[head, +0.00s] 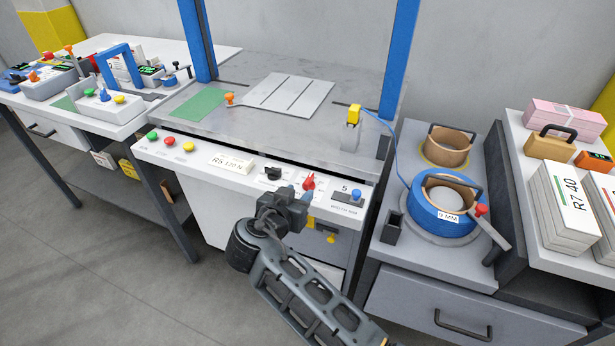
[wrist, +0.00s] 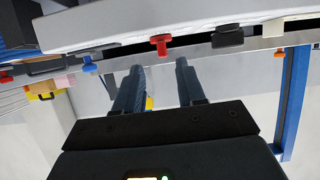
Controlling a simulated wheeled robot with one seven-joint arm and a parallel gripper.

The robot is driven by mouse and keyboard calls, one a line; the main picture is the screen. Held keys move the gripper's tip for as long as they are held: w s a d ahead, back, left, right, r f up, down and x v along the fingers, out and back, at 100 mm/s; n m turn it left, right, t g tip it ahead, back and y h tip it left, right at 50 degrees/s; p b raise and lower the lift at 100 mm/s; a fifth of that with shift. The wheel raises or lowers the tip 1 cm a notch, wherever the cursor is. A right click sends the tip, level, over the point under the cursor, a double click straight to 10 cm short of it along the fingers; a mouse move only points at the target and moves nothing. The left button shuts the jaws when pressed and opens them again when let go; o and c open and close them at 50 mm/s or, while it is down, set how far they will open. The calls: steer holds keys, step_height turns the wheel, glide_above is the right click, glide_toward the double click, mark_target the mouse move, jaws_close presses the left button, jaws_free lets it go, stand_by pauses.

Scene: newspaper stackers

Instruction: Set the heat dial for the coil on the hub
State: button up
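The coil (head: 436,222) is a blue ring around a brown core, labelled "9 MM", and sits on the hub at the right in the head view. The machine's front panel carries a black knob (head: 272,174), a red pointer knob (head: 308,182) and a blue knob (head: 356,195) beside a "5". I cannot tell from its markings which is the heat dial. My gripper (head: 292,199) is in front of the panel, just below the red knob. In the wrist view its fingers (wrist: 157,84) are apart and empty, short of the red knob (wrist: 160,43) and black knob (wrist: 227,36).
Green, red and yellow buttons (head: 169,141) and an "R5 120 N" card (head: 231,162) are on the panel's left. Blue posts (head: 398,55) rise from the machine. A side bench (head: 70,110) holds small devices. Paper stacks (head: 560,215) stand at the right.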

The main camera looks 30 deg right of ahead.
mark_target(306, 182)
steer(key=x, duration=0.2)
steer(key=p+x, duration=0.1)
steer(key=x, duration=0.4)
steer(key=shift+w+d+r, duration=0.25)
steer(key=shift+w+d, duration=0.05)
steer(key=shift+w, duration=0.2)
steer(key=shift+c, duration=0.3)
jaws_close()
steer(key=shift+f, duration=0.1)
